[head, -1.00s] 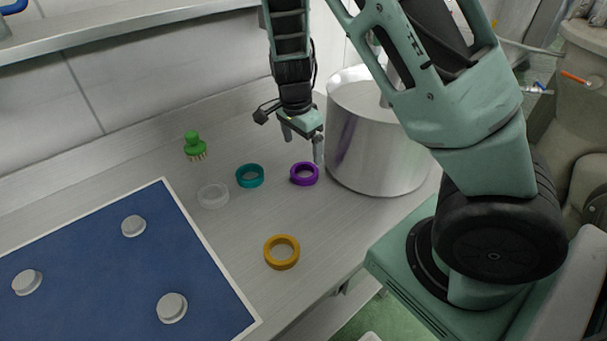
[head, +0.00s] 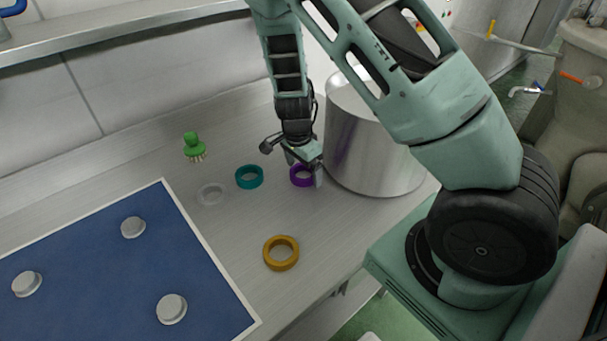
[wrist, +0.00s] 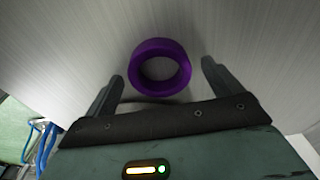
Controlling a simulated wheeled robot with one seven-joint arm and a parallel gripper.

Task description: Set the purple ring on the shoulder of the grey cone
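The purple ring (head: 297,180) lies flat on the steel counter beside the big metal pot, partly hidden by my gripper (head: 305,173). In the wrist view the purple ring (wrist: 135,68) sits between and slightly beyond the fingertips of my open gripper (wrist: 162,75). A gap shows on both sides, wider at the right finger. I cannot tell the exact height of the fingertips above the counter. No clear cone shows; three short round grey pieces (head: 133,227) (head: 27,284) (head: 172,308) stand on the blue mat (head: 95,275).
The large metal pot (head: 370,150) is close on the right of my gripper. A shelf (head: 120,38) runs above.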

